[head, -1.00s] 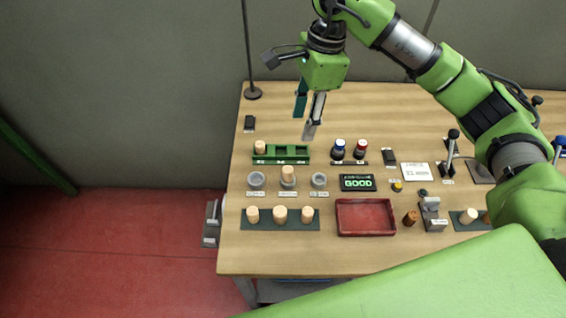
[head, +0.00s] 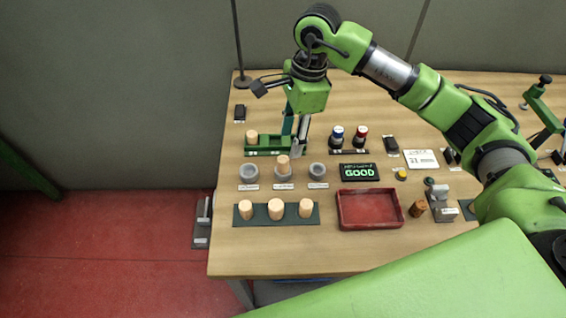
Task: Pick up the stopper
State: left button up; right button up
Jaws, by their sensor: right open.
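Several pale cork stoppers are on the wooden table. One stopper (head: 283,163) stands upright in the middle of three grey cups (head: 284,175). Another stopper (head: 252,136) stands at the left end of the green rack (head: 262,151). Three more stoppers (head: 276,209) stand in a row on a dark mat (head: 290,221). My right gripper (head: 294,145) points down, open, with its fingers apart over the right part of the rack, just behind the middle cup's stopper. I see nothing between the fingers. Exact fingertip height is hard to tell. My left gripper is not in view.
A red tray (head: 371,222) lies right of the mat. A display reading GOOD (head: 359,172) sits behind it. A thin pole (head: 241,70) rises at the back left.

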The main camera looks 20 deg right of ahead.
aim_at(284, 159)
jog(key=f, duration=0.4)
jog(key=shift+a+f+p, duration=0.1)
jog(key=shift+a+p, duration=0.25)
jog(key=shift+p, duration=0.05)
jog(key=shift+a+f+p, duration=0.1)
jog(key=shift+f+p, duration=0.15)
jog(key=shift+p, duration=0.05)
jog(key=f+p, duration=0.1)
jog(key=a+f, duration=0.1)
jog(key=f, duration=0.1)
jog(key=shift+w+f+p, duration=0.15)
jog(key=shift+f+p, duration=0.1)
jog(key=shift+p, duration=0.15)
jog(key=shift+f, duration=0.5)
jog(key=c, duration=0.9)
